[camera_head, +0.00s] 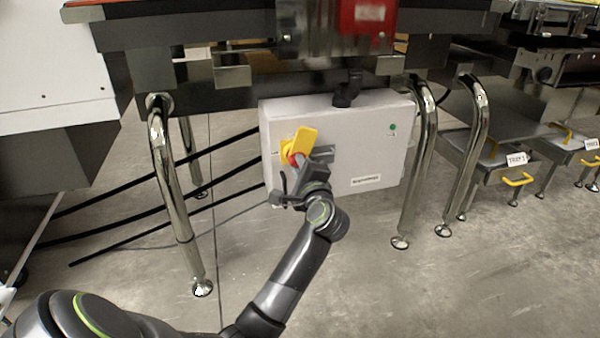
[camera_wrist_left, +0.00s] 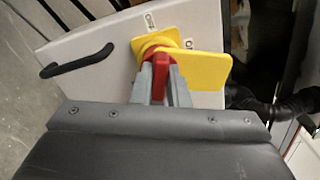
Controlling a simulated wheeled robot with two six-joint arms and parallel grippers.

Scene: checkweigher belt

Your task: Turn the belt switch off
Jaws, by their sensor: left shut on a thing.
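The belt switch is on the front of a light grey control box (camera_head: 350,150) under the belt frame. In the left wrist view the yellow plate (camera_wrist_left: 203,69) points right, and marks including a "0" show on the box face. My left gripper (camera_wrist_left: 159,82) is shut on the red handle, one grey finger on each side. In the head view my left gripper (camera_head: 298,172) partly hides the switch. My right gripper is not in view.
Shiny steel legs (camera_head: 170,190) stand left and right of the box. Black cables (camera_head: 150,180) run left from it. A black handle (camera_wrist_left: 77,61) shows on the box in the left wrist view. Trays with yellow handles (camera_head: 518,180) stand at the right. The floor in front is clear.

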